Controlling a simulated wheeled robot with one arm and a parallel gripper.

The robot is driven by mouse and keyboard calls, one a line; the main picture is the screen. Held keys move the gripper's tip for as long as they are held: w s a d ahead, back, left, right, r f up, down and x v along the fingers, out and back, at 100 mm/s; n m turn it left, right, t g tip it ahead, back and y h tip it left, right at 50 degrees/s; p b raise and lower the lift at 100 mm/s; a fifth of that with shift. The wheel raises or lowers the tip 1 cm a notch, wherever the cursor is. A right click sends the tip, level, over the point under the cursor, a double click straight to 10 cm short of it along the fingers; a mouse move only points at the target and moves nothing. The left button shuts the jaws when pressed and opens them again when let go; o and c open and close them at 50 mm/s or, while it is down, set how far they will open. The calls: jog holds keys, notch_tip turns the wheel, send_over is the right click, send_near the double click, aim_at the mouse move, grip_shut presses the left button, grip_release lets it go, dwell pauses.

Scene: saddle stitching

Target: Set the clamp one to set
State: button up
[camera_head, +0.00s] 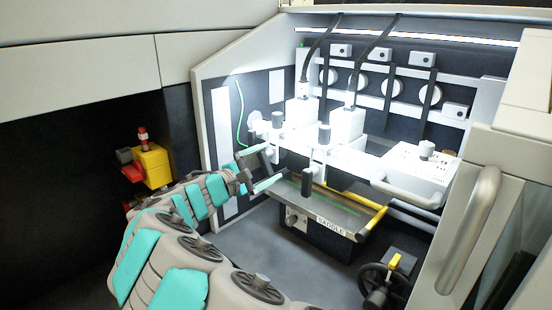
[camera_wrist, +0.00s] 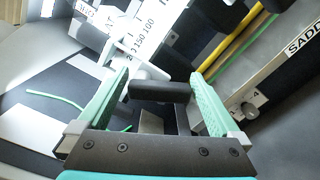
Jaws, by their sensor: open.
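My gripper (camera_head: 268,163) is open in front of the left stitching head (camera_head: 301,112). In the wrist view its two green fingers (camera_wrist: 163,68) spread on either side of a black cylindrical handle (camera_wrist: 160,91). The handle joins a white part and appears between the fingers; I cannot tell whether either finger touches it. In the head view, dark upright knobs stand on the left unit (camera_head: 277,119) and the right unit (camera_head: 323,134). No readable label shows which is clamp one, and I cannot read a set position.
The saddle (camera_head: 331,225), with a yellow bar (camera_head: 345,197), lies right of and below my gripper. A black handwheel (camera_head: 378,290) stands at lower right. A white panel (camera_head: 415,165) and grey door handle (camera_head: 470,228) are at right. A yellow box (camera_head: 155,166) is at left.

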jog(key=shift+x, duration=1.5)
jog(key=c, duration=1)
jog(key=shift+f, duration=0.1)
